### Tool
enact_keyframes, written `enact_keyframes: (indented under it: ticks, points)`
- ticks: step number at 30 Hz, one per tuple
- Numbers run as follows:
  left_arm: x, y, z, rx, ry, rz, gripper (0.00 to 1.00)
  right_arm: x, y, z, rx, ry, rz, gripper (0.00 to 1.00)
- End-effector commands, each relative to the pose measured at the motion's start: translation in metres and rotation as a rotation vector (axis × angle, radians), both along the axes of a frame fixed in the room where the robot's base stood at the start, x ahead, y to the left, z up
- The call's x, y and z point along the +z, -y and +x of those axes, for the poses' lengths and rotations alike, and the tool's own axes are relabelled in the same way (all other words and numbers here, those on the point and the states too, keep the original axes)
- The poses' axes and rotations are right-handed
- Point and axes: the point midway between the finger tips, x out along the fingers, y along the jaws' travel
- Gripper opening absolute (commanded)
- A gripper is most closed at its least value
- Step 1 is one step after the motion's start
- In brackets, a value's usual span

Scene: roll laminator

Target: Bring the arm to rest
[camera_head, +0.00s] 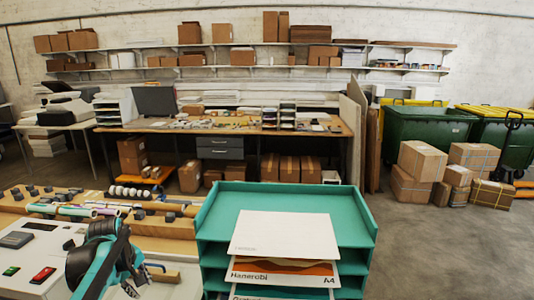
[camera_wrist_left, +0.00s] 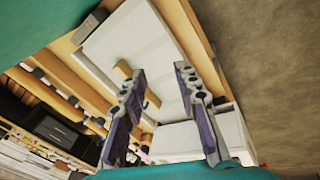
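My left arm comes in at the bottom left of the head view, over the white panel of the laminator (camera_head: 40,250). The left gripper (camera_head: 128,280) hangs there, partly hidden by its own wrist. In the left wrist view the gripper (camera_wrist_left: 161,74) has its two fingers well apart with nothing held between them. Beyond the fingers lie a white surface (camera_wrist_left: 135,45) and a small wooden piece (camera_wrist_left: 124,70), apparently below the fingertips. My right gripper shows in neither view.
A teal tray rack (camera_head: 365,235) stands right of the arm. A white sheet (camera_head: 285,235) and printed A4 sheets (camera_head: 283,270) lie in it. The panel carries a red button (camera_head: 43,275) and a green button (camera_head: 11,271). Rollers (camera_head: 130,192) lie behind. Open floor lies right.

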Motion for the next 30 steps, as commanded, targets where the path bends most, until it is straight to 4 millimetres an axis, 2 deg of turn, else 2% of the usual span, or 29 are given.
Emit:
enact_keyframes:
  ticks: [1, 5, 8, 11, 15, 18, 22, 25, 30]
  points:
    - [-0.007, 0.016, -0.012, -0.054, 0.013, 0.020, 0.31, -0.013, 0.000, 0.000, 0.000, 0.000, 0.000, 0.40]
    - [-0.020, 0.059, -0.047, -0.234, 0.059, 0.093, 0.31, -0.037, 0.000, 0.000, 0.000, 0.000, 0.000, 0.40]
    - [-0.036, 0.092, -0.081, -0.388, 0.100, 0.157, 0.31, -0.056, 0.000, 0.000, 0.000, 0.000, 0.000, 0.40]
    - [-0.059, 0.120, -0.115, -0.542, 0.141, 0.227, 0.31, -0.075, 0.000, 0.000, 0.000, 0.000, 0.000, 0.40]
    - [-0.099, 0.152, -0.160, -0.744, 0.199, 0.323, 0.31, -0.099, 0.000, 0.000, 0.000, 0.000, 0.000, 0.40]
    - [-0.126, 0.167, -0.185, -0.860, 0.234, 0.384, 0.31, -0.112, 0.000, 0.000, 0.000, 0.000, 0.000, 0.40]
    - [-0.151, 0.178, -0.205, -0.961, 0.264, 0.439, 0.31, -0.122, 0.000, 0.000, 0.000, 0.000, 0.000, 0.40]
    - [-0.159, 0.182, -0.213, -0.999, 0.275, 0.461, 0.31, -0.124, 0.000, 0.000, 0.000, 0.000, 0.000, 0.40]
    - [-0.160, 0.183, -0.214, -1.011, 0.279, 0.469, 0.31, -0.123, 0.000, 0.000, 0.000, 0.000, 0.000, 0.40]
